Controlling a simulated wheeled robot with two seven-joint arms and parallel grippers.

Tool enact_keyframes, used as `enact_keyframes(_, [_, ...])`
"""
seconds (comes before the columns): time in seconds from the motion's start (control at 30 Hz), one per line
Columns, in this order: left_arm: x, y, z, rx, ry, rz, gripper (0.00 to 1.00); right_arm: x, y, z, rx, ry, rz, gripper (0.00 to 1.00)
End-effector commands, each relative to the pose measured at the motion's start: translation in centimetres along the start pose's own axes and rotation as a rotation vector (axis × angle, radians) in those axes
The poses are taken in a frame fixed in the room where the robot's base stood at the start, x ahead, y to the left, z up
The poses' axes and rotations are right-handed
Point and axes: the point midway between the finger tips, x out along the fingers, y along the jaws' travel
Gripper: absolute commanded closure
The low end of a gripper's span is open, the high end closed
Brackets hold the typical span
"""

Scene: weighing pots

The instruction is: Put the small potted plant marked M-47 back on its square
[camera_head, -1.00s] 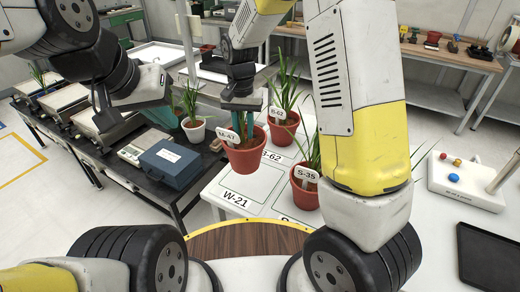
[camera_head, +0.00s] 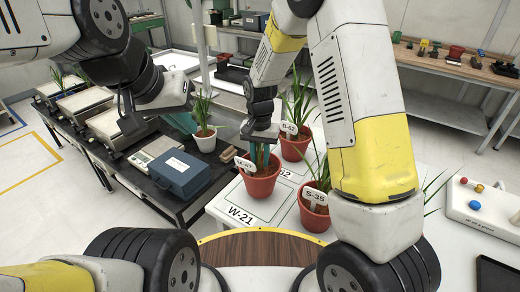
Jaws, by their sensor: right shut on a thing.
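The red pot marked M-47 (camera_head: 262,186) is upright over the white board (camera_head: 222,206), between the W-21 label and a label ending in 62. Its white tag is partly readable. My right gripper (camera_head: 262,157) points down and is shut on this potted plant, hiding most of its leaves. I cannot tell whether the pot's base touches the board.
A red pot tagged S-35 (camera_head: 313,213) stands close at right, and another red pot (camera_head: 295,147) stands behind. A board with coloured knobs (camera_head: 482,208) is at right.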

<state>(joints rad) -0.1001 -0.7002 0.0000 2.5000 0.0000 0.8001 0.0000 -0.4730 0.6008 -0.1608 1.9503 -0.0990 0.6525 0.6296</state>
Motion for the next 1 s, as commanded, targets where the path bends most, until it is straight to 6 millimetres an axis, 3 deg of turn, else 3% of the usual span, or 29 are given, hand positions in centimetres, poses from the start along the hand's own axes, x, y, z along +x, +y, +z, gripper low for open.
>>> enact_keyframes(0.13, [0.0,0.0,0.0,0.0,0.0,0.0,1.0,1.8,0.0,0.0,0.0,0.0,0.0,1.0])
enact_keyframes(0.53, [0.0,0.0,0.0,0.0,0.0,0.0,1.0,2.3,-0.1,-0.1,0.0,0.002,-0.001,1.0])
enact_keyframes(0.57, [0.0,0.0,0.0,0.0,0.0,0.0,1.0,2.3,0.0,0.0,0.0,0.0,0.0,0.69])
enact_keyframes(0.63, [0.0,0.0,0.0,0.0,0.0,0.0,1.0,2.3,0.0,0.0,0.0,0.0,0.0,0.55])
enact_keyframes(1.0, [0.0,0.0,0.0,0.0,0.0,0.0,1.0,2.0,0.0,0.0,0.0,0.0,0.0,0.52])
